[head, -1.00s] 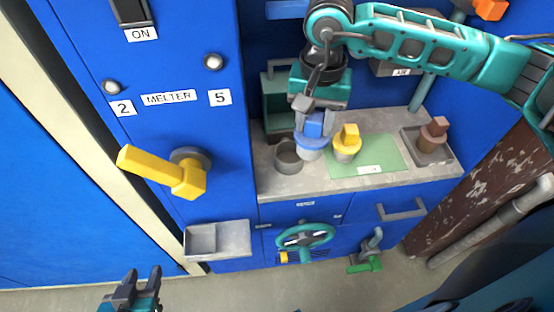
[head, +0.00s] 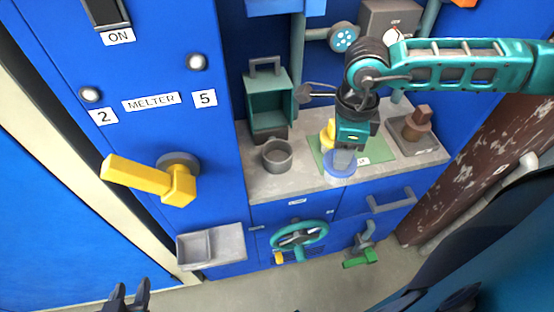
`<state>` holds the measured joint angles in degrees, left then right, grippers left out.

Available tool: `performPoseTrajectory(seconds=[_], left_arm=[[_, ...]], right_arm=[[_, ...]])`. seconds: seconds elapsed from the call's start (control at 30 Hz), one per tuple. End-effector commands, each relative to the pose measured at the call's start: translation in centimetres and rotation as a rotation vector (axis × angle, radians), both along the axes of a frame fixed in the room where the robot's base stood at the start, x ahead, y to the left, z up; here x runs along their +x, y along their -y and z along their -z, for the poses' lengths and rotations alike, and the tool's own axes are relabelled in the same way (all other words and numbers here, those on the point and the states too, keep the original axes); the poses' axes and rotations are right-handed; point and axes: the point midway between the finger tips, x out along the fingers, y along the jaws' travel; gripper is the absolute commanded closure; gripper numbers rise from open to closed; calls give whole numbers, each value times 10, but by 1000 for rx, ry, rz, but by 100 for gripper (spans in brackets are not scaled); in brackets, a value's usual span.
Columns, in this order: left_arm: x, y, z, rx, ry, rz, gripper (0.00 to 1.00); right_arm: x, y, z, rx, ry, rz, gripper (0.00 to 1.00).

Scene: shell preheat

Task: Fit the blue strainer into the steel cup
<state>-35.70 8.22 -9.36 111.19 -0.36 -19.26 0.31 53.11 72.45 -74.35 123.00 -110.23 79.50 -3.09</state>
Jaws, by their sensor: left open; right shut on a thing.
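The steel cup (head: 277,157) stands open on the left part of the grey counter. The blue strainer (head: 340,165) is held by my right gripper (head: 345,152), to the right of the cup and apart from it, over the front of the counter. My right gripper is shut on it from above and hides the strainer's handle. Whether the strainer clears the counter is hard to tell. My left gripper (head: 128,298) is open and empty at the bottom left edge, far from the counter.
A yellow-topped piece (head: 326,137), partly hidden behind my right gripper, stands by the green mat (head: 378,150). A brown-topped piece (head: 418,121) sits in a grey tray (head: 432,155). A green box (head: 267,103) stands behind the cup. A yellow lever (head: 140,176) juts out left.

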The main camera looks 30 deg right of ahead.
Motion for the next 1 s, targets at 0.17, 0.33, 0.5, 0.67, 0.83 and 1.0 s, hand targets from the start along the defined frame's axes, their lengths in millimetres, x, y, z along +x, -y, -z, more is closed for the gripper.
performPoseTrajectory(seconds=[0.17, 0.33, 0.5, 0.67, 0.83, 1.0], left_arm=[[1, 0, 1, -1, 2, -1, 57], [1, 0, 2, -1, 2, -1, 57], [1, 0, 0, -1, 1, -1, 57], [1, 0, -4, 0, 1, -1, 57], [0, 0, -8, 0, 1, -1, 57], [-1, 0, -10, -1, -2, -2, 57]], right_arm=[[-13, 10, 7, 3, -3, 234, 100], [-20, 14, 10, 5, -5, 369, 100], [-13, 10, 10, 9, -3, 411, 100], [17, -8, 9, 10, -1, 411, 100], [53, -30, 9, 9, -1, 409, 100], [90, -52, 9, 7, -3, 409, 100]])
